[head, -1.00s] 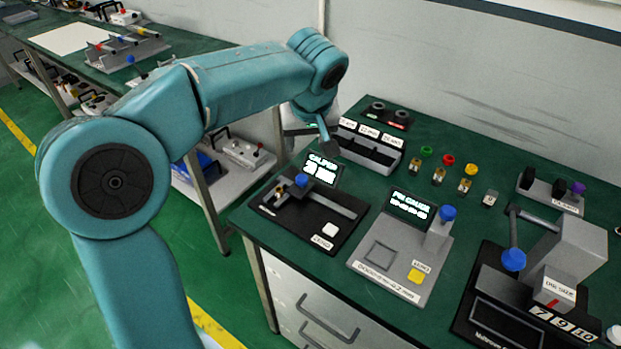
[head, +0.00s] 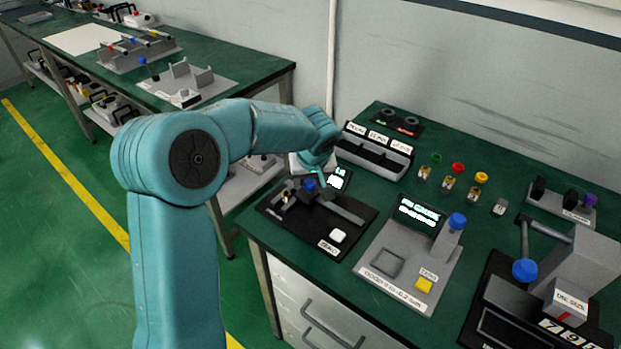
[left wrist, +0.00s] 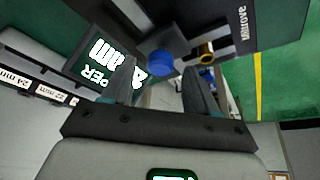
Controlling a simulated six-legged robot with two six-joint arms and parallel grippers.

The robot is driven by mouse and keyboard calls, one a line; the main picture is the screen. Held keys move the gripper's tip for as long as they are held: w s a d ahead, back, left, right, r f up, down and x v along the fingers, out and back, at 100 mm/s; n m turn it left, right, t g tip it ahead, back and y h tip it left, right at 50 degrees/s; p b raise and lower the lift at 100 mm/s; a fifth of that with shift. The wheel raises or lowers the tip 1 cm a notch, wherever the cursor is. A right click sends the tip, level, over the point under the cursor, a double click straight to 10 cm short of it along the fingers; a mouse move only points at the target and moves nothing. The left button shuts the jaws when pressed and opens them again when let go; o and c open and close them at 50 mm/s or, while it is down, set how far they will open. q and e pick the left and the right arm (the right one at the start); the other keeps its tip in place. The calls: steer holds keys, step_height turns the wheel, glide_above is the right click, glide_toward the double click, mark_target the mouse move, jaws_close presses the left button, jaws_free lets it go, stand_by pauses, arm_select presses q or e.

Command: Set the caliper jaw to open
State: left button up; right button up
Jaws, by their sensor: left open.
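The caliper station (head: 352,236) is a black base at the left front of the green bench, with a grey rail and a small lit display (head: 338,177). A blue knob (head: 309,184) stands on its sliding jaw. The knob also shows in the left wrist view (left wrist: 160,63). My left gripper (left wrist: 160,84) is open, its two fingers pointing at the knob, which appears between and just beyond the fingertips. I cannot tell whether they touch it. In the head view the gripper is mostly hidden behind my wrist. My right gripper is not in view.
A white button (head: 338,236) sits on the caliper base. A grey pin gauge station (head: 385,290) with a blue knob stands to its right. A labelled tray (head: 375,158) lies behind. A brass piece (left wrist: 206,51) is close beside the knob. Small coloured-top parts stand farther right.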

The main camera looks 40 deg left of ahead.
arm_select(q)
steer(key=shift+a+f, duration=0.25)
steer(key=shift+f, duration=0.2)
steer(key=shift+w+d, duration=0.1)
steer(key=shift+w, duration=0.05)
steer(key=shift+c, duration=0.3)
